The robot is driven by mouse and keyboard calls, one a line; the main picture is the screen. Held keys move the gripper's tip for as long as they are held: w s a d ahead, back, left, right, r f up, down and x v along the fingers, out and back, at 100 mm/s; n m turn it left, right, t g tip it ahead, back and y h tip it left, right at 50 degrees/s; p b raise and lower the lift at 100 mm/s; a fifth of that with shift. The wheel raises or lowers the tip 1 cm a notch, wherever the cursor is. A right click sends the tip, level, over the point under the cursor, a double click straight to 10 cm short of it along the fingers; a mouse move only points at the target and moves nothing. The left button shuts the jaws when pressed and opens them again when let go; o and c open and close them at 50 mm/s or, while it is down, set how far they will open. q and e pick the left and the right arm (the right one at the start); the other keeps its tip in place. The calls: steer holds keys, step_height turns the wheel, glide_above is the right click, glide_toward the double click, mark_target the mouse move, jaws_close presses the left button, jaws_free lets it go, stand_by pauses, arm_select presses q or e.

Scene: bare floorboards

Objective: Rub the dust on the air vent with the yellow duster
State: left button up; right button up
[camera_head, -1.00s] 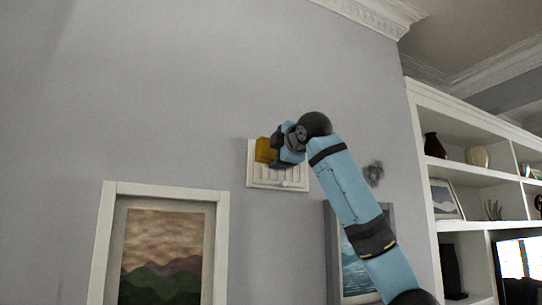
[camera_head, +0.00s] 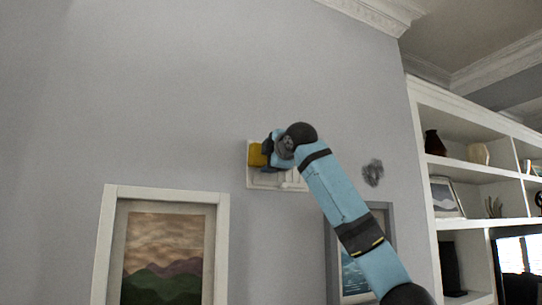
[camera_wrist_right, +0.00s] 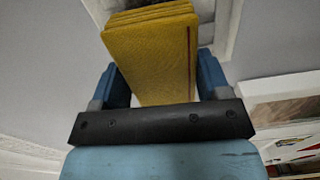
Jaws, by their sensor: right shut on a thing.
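The white air vent (camera_head: 262,181) is on the grey wall, above and between two framed pictures. My right gripper (camera_head: 264,152) is at the vent's upper part and hides much of it. It is shut on the yellow duster (camera_head: 256,155), which lies over the vent's upper left in the head view. In the right wrist view the duster (camera_wrist_right: 150,55) stands between the two blue fingers of the gripper (camera_wrist_right: 160,85), its far end over dark dust (camera_wrist_right: 135,4) in the white frame. Whether it touches the vent is not clear. My left gripper is not in view.
A dark smudge (camera_head: 373,172) marks the wall right of the vent. A landscape picture (camera_head: 160,255) hangs lower left, and another picture (camera_head: 378,215) is partly behind my right arm. White shelves (camera_head: 470,170) stand at the right. The wall above is clear.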

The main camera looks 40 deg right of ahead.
stand_by(0.3)
steer(key=shift+w+d, duration=0.2)
steer(key=shift+w, duration=0.5)
steer(key=shift+w, duration=0.3)
steer(key=shift+d, duration=0.1)
steer(key=shift+s+d, duration=0.25)
steer(key=shift+d, duration=0.4)
steer(key=shift+s+d, duration=0.25)
steer(key=shift+d, duration=0.4)
steer(key=shift+s+d, duration=0.25)
steer(key=shift+d, duration=0.4)
steer(key=s+d, duration=0.2)
steer(key=d, duration=0.5)
steer(key=shift+d, duration=0.3)
